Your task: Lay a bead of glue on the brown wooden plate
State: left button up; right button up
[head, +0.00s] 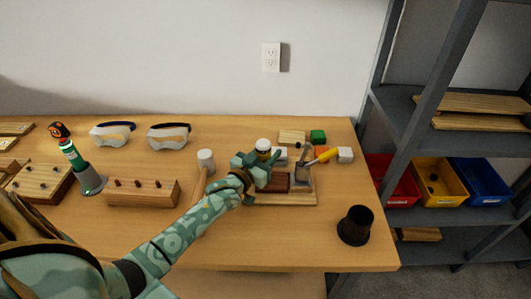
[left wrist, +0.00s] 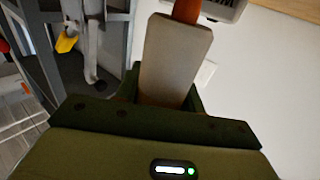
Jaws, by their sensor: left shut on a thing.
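The brown wooden plate (head: 275,184) lies on a light wooden base board (head: 300,200) right of the table's middle, partly covered by my left gripper. My left gripper (head: 266,166) is over the left part of that board, close to the plate. In the left wrist view the left gripper (left wrist: 178,60) is shut on an orange-brown thing (left wrist: 187,10), mostly hidden behind a broad beige finger. I cannot tell what the held thing is, nor whether it touches the plate. My right gripper is out of view.
A yellow-handled tool (head: 324,157) is close to the right of my left gripper. A white-topped jar (head: 263,145) stands behind it and a mallet (head: 206,160) to its left. A black holder (head: 355,226) stands at front right. The table's front middle is clear.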

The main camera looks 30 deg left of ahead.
pick_arm(q)
jog(key=shift+w+d, duration=0.3)
jog(key=shift+d, duration=0.25)
jog(key=shift+w+d+p, duration=0.3)
jog(key=shift+w+d, duration=0.05)
jog(key=shift+d, duration=0.2)
jog(key=shift+w+d+p, duration=0.3)
jog(key=shift+d, duration=0.2)
dwell(0.6)
notch_tip(320, 180, up, 7)
jog(key=p, duration=0.6)
jog(key=shift+p, duration=0.4)
